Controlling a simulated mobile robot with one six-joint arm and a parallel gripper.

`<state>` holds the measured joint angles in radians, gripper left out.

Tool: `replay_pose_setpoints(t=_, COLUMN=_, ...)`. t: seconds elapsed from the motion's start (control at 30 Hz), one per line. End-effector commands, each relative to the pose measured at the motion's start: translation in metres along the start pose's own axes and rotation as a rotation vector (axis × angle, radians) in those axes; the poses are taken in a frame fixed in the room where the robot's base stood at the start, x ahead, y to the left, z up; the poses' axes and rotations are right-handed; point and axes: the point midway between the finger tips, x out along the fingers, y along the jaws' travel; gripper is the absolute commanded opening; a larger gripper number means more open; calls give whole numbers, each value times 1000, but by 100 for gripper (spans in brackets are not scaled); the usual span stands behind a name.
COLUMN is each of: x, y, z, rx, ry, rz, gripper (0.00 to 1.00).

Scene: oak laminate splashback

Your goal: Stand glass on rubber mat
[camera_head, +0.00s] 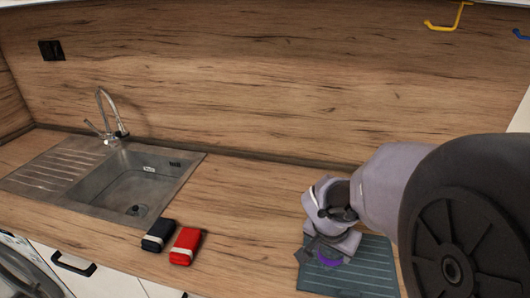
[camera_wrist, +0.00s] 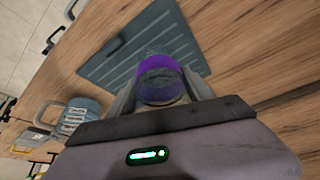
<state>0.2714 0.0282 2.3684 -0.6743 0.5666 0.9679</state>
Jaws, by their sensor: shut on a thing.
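A purple glass (camera_wrist: 158,80) is between the two fingers of my gripper (camera_wrist: 162,98) in the wrist view. My gripper is shut on it. In the head view a purple part of the glass (camera_head: 328,261) shows under my gripper (camera_head: 325,252), over the rubber mat. The rubber mat (camera_head: 355,278) is dark grey-green and ribbed, and lies on the counter at the right. It also shows in the wrist view (camera_wrist: 115,50) beyond the glass. Whether the glass touches the mat is hidden by my gripper.
A dark box-like item (camera_head: 158,235) and a red one (camera_head: 186,246) lie left of the mat. A metal sink (camera_head: 140,185) with a tap (camera_head: 112,125) is further left. Wall hooks (camera_head: 448,22) hang upper right.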

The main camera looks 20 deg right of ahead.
Motion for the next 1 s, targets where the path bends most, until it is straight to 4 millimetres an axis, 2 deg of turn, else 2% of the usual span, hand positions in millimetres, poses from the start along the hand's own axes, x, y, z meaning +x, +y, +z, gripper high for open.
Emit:
replay_pose_setpoints(t=0.03, x=7, y=8, z=-16, rx=7, ry=-1, rz=4, gripper=10)
replay_pose_setpoints(t=0.13, x=22, y=20, z=-43, rx=6, ry=-1, rz=2, gripper=10)
replay_pose_setpoints(t=0.2, x=30, y=26, z=-58, rx=4, ry=0, rz=1, gripper=10)
replay_pose_setpoints(t=0.3, x=37, y=31, z=-69, rx=0, ry=0, rz=0, gripper=10)
replay_pose_setpoints(t=0.37, x=43, y=32, z=-69, rx=-1, ry=0, rz=0, gripper=10)
replay_pose_setpoints(t=0.53, x=73, y=32, z=-56, rx=-3, ry=-1, rz=0, gripper=10)
replay_pose_setpoints(t=0.9, x=74, y=31, z=-55, rx=-2, ry=1, rz=-1, gripper=10)
replay_pose_setpoints(t=0.93, x=74, y=31, z=-56, rx=-2, ry=0, rz=-1, gripper=64)
replay_pose_setpoints(t=1.0, x=73, y=31, z=-56, rx=-2, ry=0, rz=-1, gripper=78)
